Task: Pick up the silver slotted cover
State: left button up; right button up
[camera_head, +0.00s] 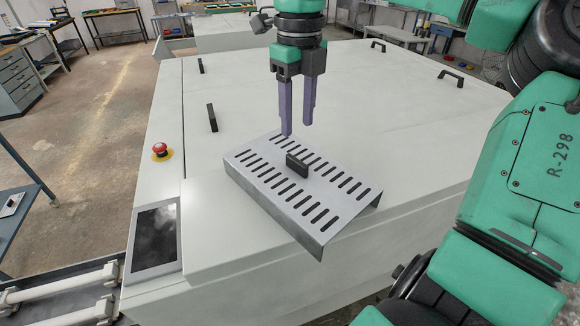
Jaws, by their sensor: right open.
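The silver slotted cover (262,190) lies on the white machine's top near its front edge, with a black handle (297,163) standing up at its middle. Its front right side has a bent-down flange. My right gripper (298,130) points down above the cover, its two purple fingers apart with nothing between them. The fingertips appear just above and behind the handle; the exact gap to the cover cannot be told. My left gripper is not in view.
The white machine (240,100) has several black handles on its lids. A red emergency button (160,149) and a dark screen (155,238) sit on its left side.

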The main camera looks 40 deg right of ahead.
aim_at(297, 160)
jog(key=f, duration=0.1)
jog(key=s+f, duration=0.1)
jog(key=f, duration=0.1)
jog(key=shift+s+d+f+p, duration=0.1)
jog(key=shift+f+p, duration=0.15)
jog(key=shift+p, duration=0.15)
jog(key=f+p, duration=0.1)
jog(key=f, duration=0.1)
jog(key=w+f+p, duration=0.1)
jog(key=f, duration=0.1)
jog(key=w+f+p, duration=0.1)
jog(key=shift+d+f, duration=0.15)
jog(key=shift+f, duration=0.25)
jog(key=shift+s+f, duration=0.1)
jog(key=shift+f, duration=0.25)
jog(key=shift+s, duration=0.2)
jog(key=c, duration=0.5)
jog(key=shift+w, duration=0.15)
grip_shut()
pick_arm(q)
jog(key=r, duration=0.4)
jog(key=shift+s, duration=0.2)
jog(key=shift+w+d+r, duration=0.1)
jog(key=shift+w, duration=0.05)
